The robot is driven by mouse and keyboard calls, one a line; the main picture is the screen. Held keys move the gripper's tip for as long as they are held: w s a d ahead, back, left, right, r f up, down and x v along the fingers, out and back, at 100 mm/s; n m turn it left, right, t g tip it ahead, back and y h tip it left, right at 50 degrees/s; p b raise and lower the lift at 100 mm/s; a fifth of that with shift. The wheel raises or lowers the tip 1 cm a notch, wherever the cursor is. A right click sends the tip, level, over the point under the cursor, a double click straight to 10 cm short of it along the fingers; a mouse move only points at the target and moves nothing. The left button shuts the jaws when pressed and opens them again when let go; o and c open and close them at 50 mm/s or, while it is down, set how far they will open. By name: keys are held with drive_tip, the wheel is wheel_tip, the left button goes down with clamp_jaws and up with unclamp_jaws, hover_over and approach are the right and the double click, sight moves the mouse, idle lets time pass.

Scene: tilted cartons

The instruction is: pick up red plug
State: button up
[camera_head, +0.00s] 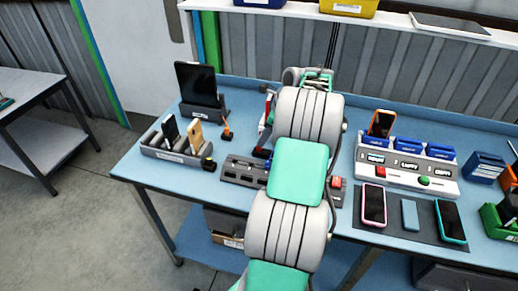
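A small red block (336,183), which looks like the red plug, sits at the right end of a dark grey socket strip (240,171) on the blue table. My arm reaches over the table and hides the middle of the strip. Another dark red piece (262,153) shows just left of my arm, partly hidden, and I cannot tell what it is. The end of my arm with my gripper (310,77) is near the table's back edge, beyond the strip and apart from the red block. Its fingers are too hidden to tell whether they are open.
A grey tray with phones (175,155), a black tablet on a stand (199,84) and an orange plug (227,132) stand left. Right are a white panel with blue bins (400,176), a dark mat with phones (424,234) and a green bin (492,222). A shelf overhangs the back.

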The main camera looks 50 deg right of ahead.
sight(259, 149)
drive_tip(key=x, duration=0.4)
drive_tip(key=shift+w+d+f, duration=0.1)
drive_tip(key=shift+f, duration=0.1)
drive_tip(key=shift+c, duration=0.2)
clamp_jaws()
